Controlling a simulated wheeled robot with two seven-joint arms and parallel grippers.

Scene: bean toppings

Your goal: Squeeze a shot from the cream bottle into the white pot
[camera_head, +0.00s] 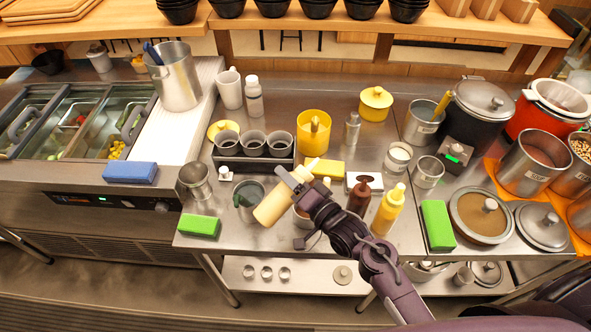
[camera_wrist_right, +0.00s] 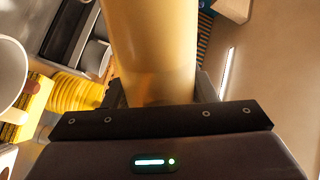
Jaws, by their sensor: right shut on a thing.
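The cream bottle (camera_head: 273,206) is pale yellow and held tilted in the air, its lower left end toward the front of the counter. My right gripper (camera_head: 295,183) is shut around it; its fingers cover part of the bottle. In the right wrist view the bottle (camera_wrist_right: 155,50) fills the upper middle between the jaws (camera_wrist_right: 160,102). A small round pot with white contents (camera_head: 398,157) stands on the steel counter, right of my gripper and apart from the bottle. I cannot tell for sure that it is the white pot. My left gripper is not in view.
A dark-green-handled steel pot (camera_head: 248,197) is close beside the bottle's lower end. A brown bottle (camera_head: 359,196) and yellow bottle (camera_head: 389,210) stand right of my gripper. A yellow pot (camera_head: 313,135) and a rack of cups (camera_head: 252,163) are behind. A green sponge (camera_head: 198,226) lies at the front edge.

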